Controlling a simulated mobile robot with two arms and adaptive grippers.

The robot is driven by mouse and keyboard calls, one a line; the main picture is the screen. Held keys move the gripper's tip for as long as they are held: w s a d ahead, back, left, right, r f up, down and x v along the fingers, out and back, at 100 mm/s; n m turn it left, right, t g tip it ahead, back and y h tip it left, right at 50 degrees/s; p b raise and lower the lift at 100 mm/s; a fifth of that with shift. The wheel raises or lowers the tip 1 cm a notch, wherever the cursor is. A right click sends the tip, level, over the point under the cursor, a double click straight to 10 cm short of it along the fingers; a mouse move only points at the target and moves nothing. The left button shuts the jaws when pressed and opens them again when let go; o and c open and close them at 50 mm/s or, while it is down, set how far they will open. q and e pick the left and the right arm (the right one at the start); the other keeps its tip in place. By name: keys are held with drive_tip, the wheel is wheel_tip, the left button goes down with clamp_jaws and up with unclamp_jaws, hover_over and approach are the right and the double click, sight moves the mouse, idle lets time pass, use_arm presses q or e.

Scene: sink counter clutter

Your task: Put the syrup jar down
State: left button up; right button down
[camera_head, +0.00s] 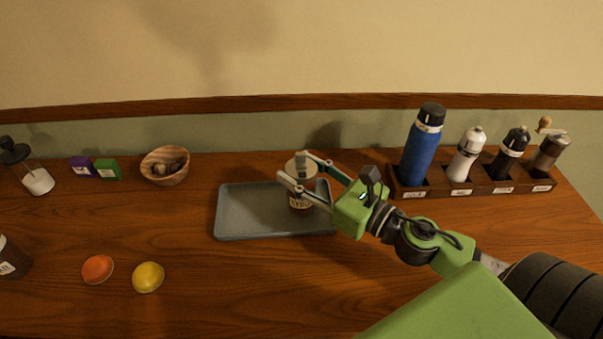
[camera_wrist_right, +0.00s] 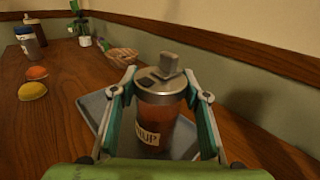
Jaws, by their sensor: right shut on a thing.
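The syrup jar (camera_head: 300,202) is amber with a grey metal lid and a pale label. It is upright at the right part of the grey tray (camera_head: 245,222). My right gripper (camera_head: 299,174) is shut on the jar, one finger on each side. In the right wrist view the jar (camera_wrist_right: 160,120) stands between the two fingers, with the tray (camera_wrist_right: 95,105) behind and below it. I cannot tell whether the jar's base touches the tray. My left gripper is not in view.
Right of the tray, a wooden rack (camera_head: 475,189) holds a blue bottle (camera_head: 420,150) and several mills. A wooden bowl (camera_head: 165,166), small boxes (camera_head: 95,168), an orange fruit (camera_head: 97,269) and a lemon (camera_head: 148,277) lie to the left. The tray's left part is clear.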

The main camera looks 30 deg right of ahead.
drive_tip(key=shift+f, duration=0.15)
drive_tip(key=shift+f, duration=0.15)
drive_tip(key=c, duration=1.2)
unclamp_jaws()
